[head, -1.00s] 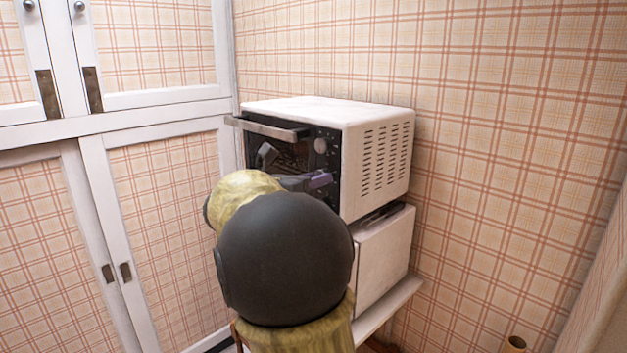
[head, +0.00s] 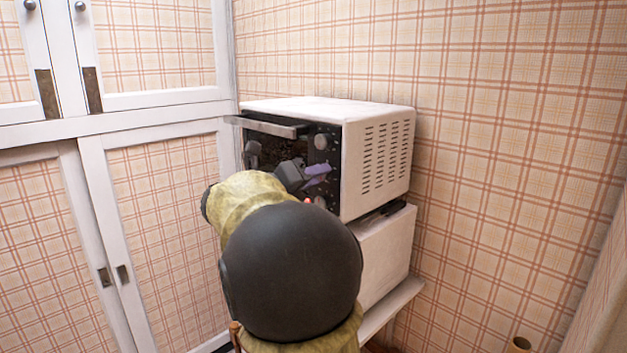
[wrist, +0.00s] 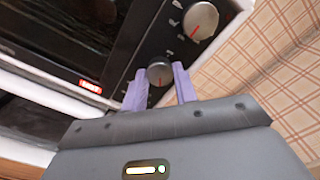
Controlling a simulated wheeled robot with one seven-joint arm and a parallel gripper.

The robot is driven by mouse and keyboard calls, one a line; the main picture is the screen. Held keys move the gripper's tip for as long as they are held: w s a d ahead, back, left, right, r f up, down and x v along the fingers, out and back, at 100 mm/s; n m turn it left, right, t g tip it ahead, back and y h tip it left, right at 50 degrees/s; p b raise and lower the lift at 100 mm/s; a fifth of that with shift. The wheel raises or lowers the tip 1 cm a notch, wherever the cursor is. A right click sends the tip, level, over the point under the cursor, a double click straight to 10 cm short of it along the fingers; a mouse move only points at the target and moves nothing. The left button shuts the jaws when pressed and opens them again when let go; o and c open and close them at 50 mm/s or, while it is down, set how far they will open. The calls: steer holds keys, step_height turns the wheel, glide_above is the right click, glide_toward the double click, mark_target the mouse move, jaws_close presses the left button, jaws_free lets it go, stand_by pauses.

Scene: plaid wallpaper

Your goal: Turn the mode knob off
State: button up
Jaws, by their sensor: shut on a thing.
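A white toaster oven (head: 375,130) with a black front has a column of round grey knobs on its control panel. My gripper (wrist: 160,76) has purple fingers, one on each side of a small grey knob (wrist: 159,72) with a red mark. It is shut on that knob. A larger upper knob (wrist: 201,20), also with a red mark, is clear of the fingers; it shows in the head view (head: 320,142) above my gripper (head: 318,172). The panel's lettering is too small to tell which knob is the mode knob. My arm hides the lower oven front in the head view.
The oven door handle (head: 268,126) juts out at the top left of the oven. A white box-like unit (head: 385,255) is beneath the oven. White-framed cupboard doors (head: 165,190) stand at the left, and a plaid wall (head: 510,150) is close behind and to the right.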

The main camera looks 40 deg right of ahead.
steer(key=shift+f+n+p, duration=0.1)
steer(key=shift+n+p, duration=10.6)
steer(key=shift+n, duration=3.8)
steer(key=o, duration=1)
steer(key=shift+c, duration=0.2)
